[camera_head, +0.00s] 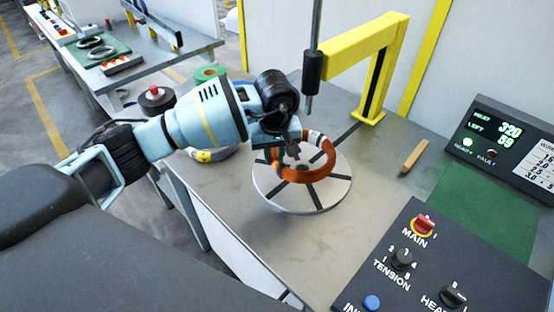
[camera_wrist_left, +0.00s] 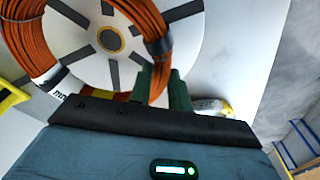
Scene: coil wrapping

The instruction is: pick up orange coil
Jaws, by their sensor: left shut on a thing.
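The orange coil (camera_head: 331,165) is a ring of copper-coloured wire with a pale band on it. My left gripper (camera_head: 277,152) is shut on the left side of the coil's ring. The coil is over the round white turntable (camera_head: 274,194), which has dark radial slots; whether they touch is unclear. In the left wrist view the coil (camera_wrist_left: 28,45) runs around the disc's hub, and the green fingertips (camera_wrist_left: 165,82) are at its near edge. The arm hides part of the coil in the head view. My right gripper is in neither view.
A yellow bracket (camera_head: 352,42) and a dark vertical rod (camera_head: 312,66) stand close behind the coil. A wooden stick (camera_head: 414,156) lies to the right. A control panel (camera_head: 425,270) fills the front right. A green tape roll (camera_head: 208,73) and a grey coil are behind my arm.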

